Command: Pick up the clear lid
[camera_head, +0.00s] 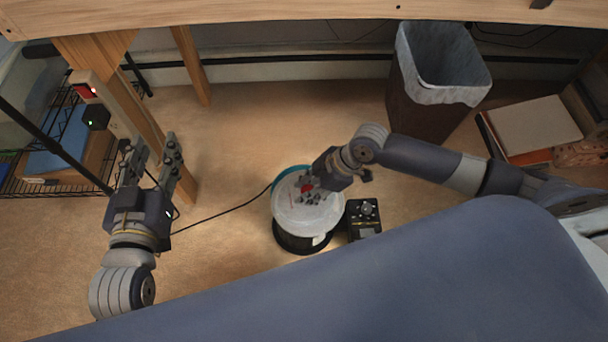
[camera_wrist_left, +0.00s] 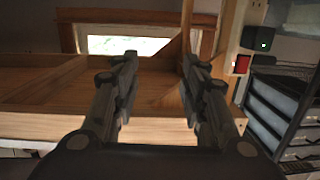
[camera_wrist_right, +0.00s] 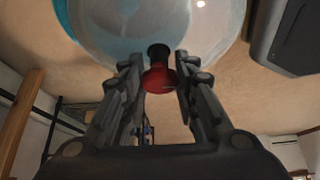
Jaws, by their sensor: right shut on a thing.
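The clear lid (camera_head: 292,218) is round and whitish, over a dark round base (camera_head: 300,244) in the middle of the floor. In the right wrist view the lid (camera_wrist_right: 215,25) fills the top, with a red knob (camera_wrist_right: 158,82) on a black stem. My right gripper (camera_head: 308,190) is shut on that knob, its fingers on both sides. I cannot tell whether the lid rests on the base or is raised. My left gripper (camera_head: 152,150) is open and empty, its fingers apart, near a wooden leg at the left.
A black device with a knob (camera_head: 363,219) stands right beside the dark base. A teal curved edge (camera_head: 288,173) shows behind the lid. A lined trash bin (camera_head: 430,105) and books (camera_head: 530,128) are at the right. A wire rack (camera_head: 50,150) is at the left. A cable crosses the floor.

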